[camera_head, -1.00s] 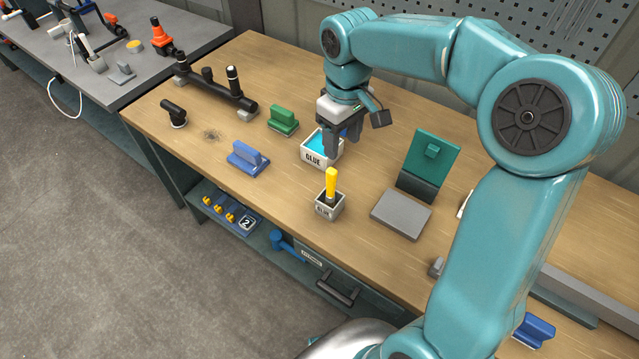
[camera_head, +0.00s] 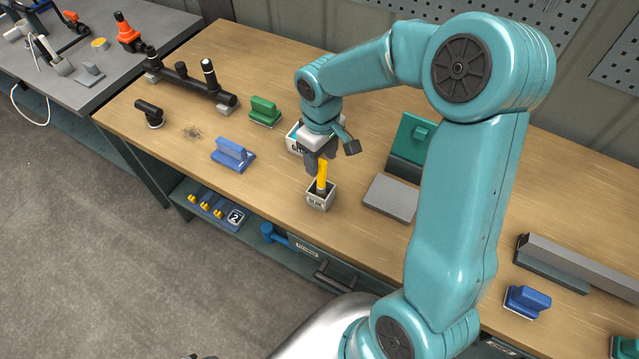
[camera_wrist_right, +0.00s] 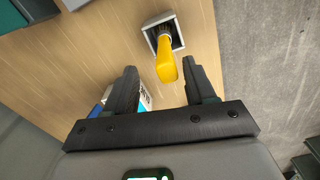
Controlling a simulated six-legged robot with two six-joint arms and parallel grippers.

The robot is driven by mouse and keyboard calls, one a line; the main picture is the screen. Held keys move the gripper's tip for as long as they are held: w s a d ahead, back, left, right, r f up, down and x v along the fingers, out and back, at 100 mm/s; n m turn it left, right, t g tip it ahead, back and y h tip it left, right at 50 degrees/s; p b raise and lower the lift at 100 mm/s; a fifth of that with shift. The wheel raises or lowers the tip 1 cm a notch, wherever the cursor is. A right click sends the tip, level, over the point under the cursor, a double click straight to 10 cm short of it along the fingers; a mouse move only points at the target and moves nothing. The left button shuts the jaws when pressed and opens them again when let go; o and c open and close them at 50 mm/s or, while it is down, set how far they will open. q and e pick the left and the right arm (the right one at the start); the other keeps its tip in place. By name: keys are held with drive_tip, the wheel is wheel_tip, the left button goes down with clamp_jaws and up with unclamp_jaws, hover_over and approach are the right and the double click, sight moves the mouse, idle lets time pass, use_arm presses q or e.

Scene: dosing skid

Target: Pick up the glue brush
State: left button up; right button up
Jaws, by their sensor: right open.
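The glue brush (camera_head: 322,175) has a yellow handle and stands upright in a small grey holder (camera_head: 320,197) near the front edge of the workbench. In the right wrist view the yellow brush handle (camera_wrist_right: 166,62) points toward my right gripper (camera_wrist_right: 160,80). Its fingers are open, one on each side of the line to the handle, with the handle's near end around the level of the fingertips. In the head view my right gripper (camera_head: 314,166) is just behind and above the brush. The brush's lower end is inside the holder. My left gripper is in neither view.
A white glue box (camera_head: 293,139) is partly hidden behind my right gripper. A grey block (camera_head: 390,198) lies right of the holder. A blue-handled tool (camera_head: 233,154) and a green one (camera_head: 265,112) stand to the left. Bare wood lies between them and the holder.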

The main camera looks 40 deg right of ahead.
sight(321, 175)
drive_tip(key=shift+s+a+f+p, duration=0.4)
drive_tip(key=shift+s+f, duration=0.2)
drive_tip(key=shift+s, duration=0.2)
drive_tip(key=f, duration=0.2)
drive_tip(key=w+f, duration=0.1)
drive_tip(key=f, duration=0.1)
drive_tip(key=shift+d, duration=0.1)
drive_tip(key=shift+s+r, duration=0.25)
drive_tip(key=shift+s, duration=0.15)
drive_tip(key=shift+c, duration=0.7)
drive_tip(key=c, duration=0.5)
drive_tip(key=shift+w+f, duration=0.15)
drive_tip(key=shift+w, duration=0.15)
clamp_jaws()
drive_tip(key=shift+s, duration=0.1)
